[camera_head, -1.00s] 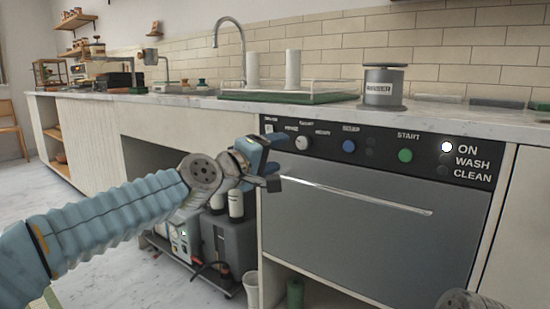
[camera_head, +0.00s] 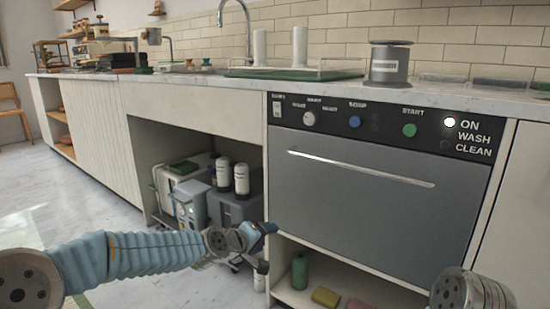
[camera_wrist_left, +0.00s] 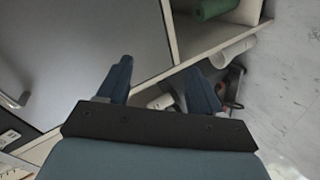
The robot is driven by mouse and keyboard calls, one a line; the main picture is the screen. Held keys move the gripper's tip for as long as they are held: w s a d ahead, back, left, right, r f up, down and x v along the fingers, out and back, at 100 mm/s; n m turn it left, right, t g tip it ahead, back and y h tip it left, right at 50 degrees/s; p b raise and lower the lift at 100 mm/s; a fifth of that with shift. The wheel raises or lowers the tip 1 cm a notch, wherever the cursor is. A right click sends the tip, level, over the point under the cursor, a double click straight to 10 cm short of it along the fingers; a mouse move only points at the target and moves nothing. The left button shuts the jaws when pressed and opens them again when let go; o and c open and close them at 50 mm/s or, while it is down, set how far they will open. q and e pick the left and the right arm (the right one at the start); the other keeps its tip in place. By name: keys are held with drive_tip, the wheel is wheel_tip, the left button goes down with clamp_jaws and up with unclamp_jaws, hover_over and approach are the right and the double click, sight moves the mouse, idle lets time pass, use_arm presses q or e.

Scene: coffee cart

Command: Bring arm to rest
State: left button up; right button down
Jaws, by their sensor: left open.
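My left arm comes in from the left in the head view, low in front of the open bay under the counter. Its gripper (camera_head: 262,233) is near the lower left corner of the dishwasher. In the left wrist view the two blue fingers of the left gripper (camera_wrist_left: 160,88) are apart, with nothing held between them. Past them show the dishwasher door and the open shelf below it. At the lower right of the head view a grey arm link of mine shows; the right gripper is out of view.
The dishwasher (camera_head: 365,190) has its door shut and the ON light lit. Under the counter stand grey machines (camera_head: 235,207) and white bottles. A green roll (camera_head: 300,270) and sponges (camera_head: 326,297) lie on the low shelf. The floor (camera_head: 95,205) at left is clear.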

use_arm(q)
drive_tip(key=s+a+f+m+g+y, duration=0.15)
drive_tip(key=s+f, duration=0.25)
drive_tip(key=f, duration=0.5)
drive_tip(key=s+a+f+g, duration=0.2)
drive_tip(key=s+f, duration=0.3)
drive_tip(key=f, duration=0.4)
drive_tip(key=s+a+f+m+g+y, duration=0.15)
drive_tip(key=s+f, duration=0.25)
drive_tip(key=f, duration=0.6)
drive_tip(key=s+a+f+g, duration=0.2)
drive_tip(key=s+f, duration=0.4)
drive_tip(key=s, duration=0.3)
drive_tip(key=s+a+f+g, duration=0.2)
drive_tip(key=s+f, duration=0.3)
drive_tip(key=s, duration=0.4)
drive_tip(key=s+r+m+g+p, duration=0.1)
drive_tip(key=s+r+p, duration=0.2)
drive_tip(key=r+p, duration=1.3)
drive_tip(key=shift+d+p, duration=0.3)
drive_tip(key=shift+p, duration=0.25)
